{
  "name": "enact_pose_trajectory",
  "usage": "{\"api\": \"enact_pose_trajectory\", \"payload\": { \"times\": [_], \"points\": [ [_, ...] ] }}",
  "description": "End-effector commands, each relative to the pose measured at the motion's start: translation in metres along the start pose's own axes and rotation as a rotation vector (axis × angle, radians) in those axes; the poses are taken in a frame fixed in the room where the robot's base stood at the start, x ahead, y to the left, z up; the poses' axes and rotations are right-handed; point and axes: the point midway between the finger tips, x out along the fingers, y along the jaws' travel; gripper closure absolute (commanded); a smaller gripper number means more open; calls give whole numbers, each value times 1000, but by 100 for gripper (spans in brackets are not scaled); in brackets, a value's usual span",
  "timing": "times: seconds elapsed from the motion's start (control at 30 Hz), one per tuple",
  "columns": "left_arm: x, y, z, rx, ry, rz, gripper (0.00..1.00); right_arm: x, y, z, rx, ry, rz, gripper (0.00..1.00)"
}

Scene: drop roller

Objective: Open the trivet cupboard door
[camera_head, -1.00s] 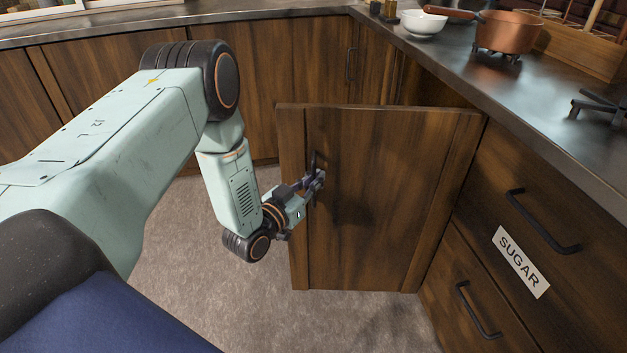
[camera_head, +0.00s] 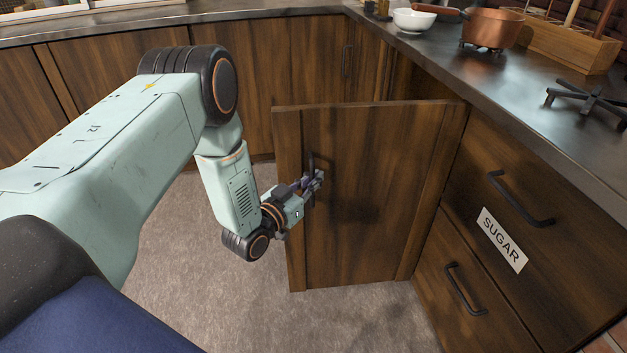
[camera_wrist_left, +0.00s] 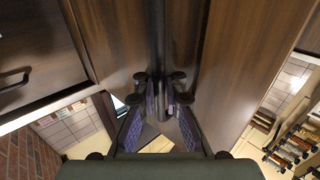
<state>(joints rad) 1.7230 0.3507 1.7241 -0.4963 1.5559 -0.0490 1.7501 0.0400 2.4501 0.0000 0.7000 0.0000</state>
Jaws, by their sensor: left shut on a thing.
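The cupboard door (camera_head: 375,200) is brown wood and stands swung out from the counter front, hinged at its right edge beside the drawers. Its dark bar handle (camera_head: 311,163) is near the door's left edge. My left gripper (camera_head: 316,183) is at the lower part of this handle. In the left wrist view, the purple-padded fingers (camera_wrist_left: 163,100) close around the dark vertical handle bar (camera_wrist_left: 158,40), with door wood behind. The exact contact is partly hidden by the fingers. My right gripper is not in view.
Drawers with dark handles (camera_head: 520,203) and a SUGAR label (camera_head: 502,240) are right of the door. On the counter (camera_head: 480,85) are a white bowl (camera_head: 417,20), a copper pot (camera_head: 490,28) and a black trivet (camera_head: 588,100). Bare floor (camera_head: 220,290) lies left of the door.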

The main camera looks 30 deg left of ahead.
Motion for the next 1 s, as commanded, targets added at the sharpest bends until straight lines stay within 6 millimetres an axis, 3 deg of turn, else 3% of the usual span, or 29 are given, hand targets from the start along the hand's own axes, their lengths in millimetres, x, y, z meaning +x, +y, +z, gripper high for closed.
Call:
{"api": "enact_pose_trajectory", "payload": {
  "times": [0.5,0.53,0.8,1.0],
  "points": [
    [-3,-6,4,-1,-8,-18,100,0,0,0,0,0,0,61],
    [-4,-6,4,-1,-8,-18,90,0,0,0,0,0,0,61],
    [-3,-3,2,-1,-5,-13,68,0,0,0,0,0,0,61],
    [-3,-2,1,-1,-3,-10,67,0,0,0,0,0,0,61]
  ]
}}
